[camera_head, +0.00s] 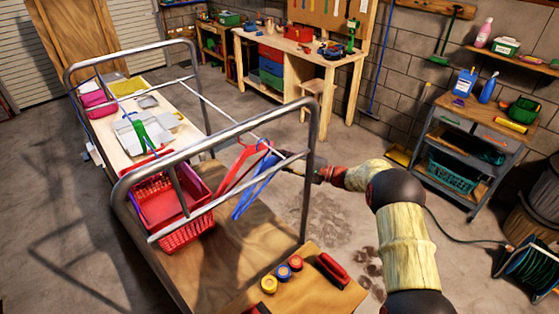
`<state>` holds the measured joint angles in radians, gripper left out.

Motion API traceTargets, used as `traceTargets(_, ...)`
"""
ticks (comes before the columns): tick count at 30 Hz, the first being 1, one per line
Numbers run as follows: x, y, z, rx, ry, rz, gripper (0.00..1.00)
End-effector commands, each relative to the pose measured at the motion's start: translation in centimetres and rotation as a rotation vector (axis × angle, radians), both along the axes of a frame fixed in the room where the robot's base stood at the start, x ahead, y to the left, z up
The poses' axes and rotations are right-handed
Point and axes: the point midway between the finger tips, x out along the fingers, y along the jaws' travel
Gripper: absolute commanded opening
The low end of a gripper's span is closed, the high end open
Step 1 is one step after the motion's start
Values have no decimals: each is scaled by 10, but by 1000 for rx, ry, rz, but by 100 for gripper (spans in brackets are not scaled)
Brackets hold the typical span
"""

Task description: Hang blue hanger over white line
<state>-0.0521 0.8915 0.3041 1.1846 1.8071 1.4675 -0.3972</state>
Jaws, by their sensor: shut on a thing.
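The blue hanger (254,188) hangs down at a tilt beside the cart's near end frame. My gripper (287,166) reaches in from the right, past the frame's right post, and is shut on the blue hanger near its top. The white line (219,108) runs from the far end of the metal-framed cart toward the near end. A red hanger (238,170) is just left of the blue one, close to the line. The top of the blue hanger is small and partly hidden, so I cannot tell whether its hook is over the line.
The cart's frame (306,205) stands close beside my gripper. A red basket (188,237) is left of the hangers. Several round lids and a red-handled brush (333,270) lie on a wooden board in front. A grey shelf cart (470,145) stands at the right.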

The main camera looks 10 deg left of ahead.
Motion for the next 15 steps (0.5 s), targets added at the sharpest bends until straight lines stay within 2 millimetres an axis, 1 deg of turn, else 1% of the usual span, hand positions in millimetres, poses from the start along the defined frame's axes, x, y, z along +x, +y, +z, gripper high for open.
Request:
traceTargets(8, 0, 0, 0, 0, -1, 0, 0)
traceTargets(9, 0, 0, 0, 0, -1, 0, 27)
traceTargets(15, 0, 0, 0, 0, -1, 0, 38)
